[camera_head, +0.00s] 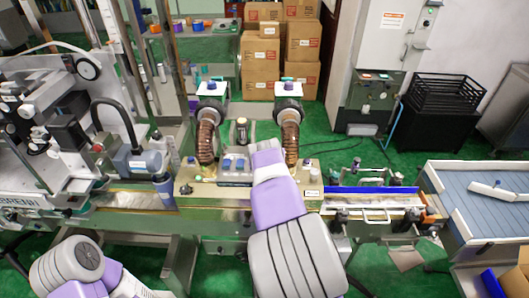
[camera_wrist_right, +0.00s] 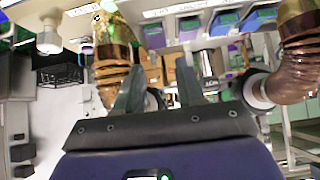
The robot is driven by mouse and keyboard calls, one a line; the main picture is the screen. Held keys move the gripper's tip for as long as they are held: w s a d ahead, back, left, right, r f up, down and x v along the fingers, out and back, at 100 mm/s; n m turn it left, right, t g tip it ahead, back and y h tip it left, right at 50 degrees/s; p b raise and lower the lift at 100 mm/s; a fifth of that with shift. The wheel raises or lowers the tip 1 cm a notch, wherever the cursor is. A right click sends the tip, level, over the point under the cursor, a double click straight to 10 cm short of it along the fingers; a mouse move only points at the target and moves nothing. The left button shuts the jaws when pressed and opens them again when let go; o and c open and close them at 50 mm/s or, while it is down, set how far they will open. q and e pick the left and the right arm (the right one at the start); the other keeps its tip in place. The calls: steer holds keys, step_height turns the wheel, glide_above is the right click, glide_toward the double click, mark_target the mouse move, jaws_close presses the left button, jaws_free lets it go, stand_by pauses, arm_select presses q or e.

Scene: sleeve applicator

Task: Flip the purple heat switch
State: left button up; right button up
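The control panel (camera_head: 233,178) stands on the gold machine box between two copper ducts, with small blue-purple switches (camera_head: 234,164) on it. In the right wrist view, a row of green and purple rockers runs along the top edge, with a purple one (camera_wrist_right: 190,31) above the fingers and a blue-purple one (camera_wrist_right: 262,17) to its right. Labels there are too blurred to read surely. My right gripper (camera_wrist_right: 158,88) has its fingers apart and nothing between them, below the rockers. In the head view my right arm hides part of the panel's right side. My left gripper is out of view.
Copper ducts (camera_head: 207,142) and (camera_head: 290,140) rise on both sides of the panel and flank the right gripper closely. A grey machine (camera_head: 60,130) stands left. A blue-topped tray table (camera_head: 485,205) is at right. Cardboard boxes (camera_head: 260,62) are behind.

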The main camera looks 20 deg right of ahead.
steer(key=shift+w+d+f, duration=0.15)
steer(key=shift+w+f, duration=0.3)
steer(key=shift+f, duration=0.05)
steer(key=shift+s+d+f, duration=0.1)
steer(key=shift+d+f, duration=0.05)
steer(key=shift+f, duration=0.05)
steer(key=shift+d+f, duration=0.1)
steer(key=shift+f, duration=0.2)
steer(key=x, duration=0.4)
steer(key=shift+b, duration=0.3)
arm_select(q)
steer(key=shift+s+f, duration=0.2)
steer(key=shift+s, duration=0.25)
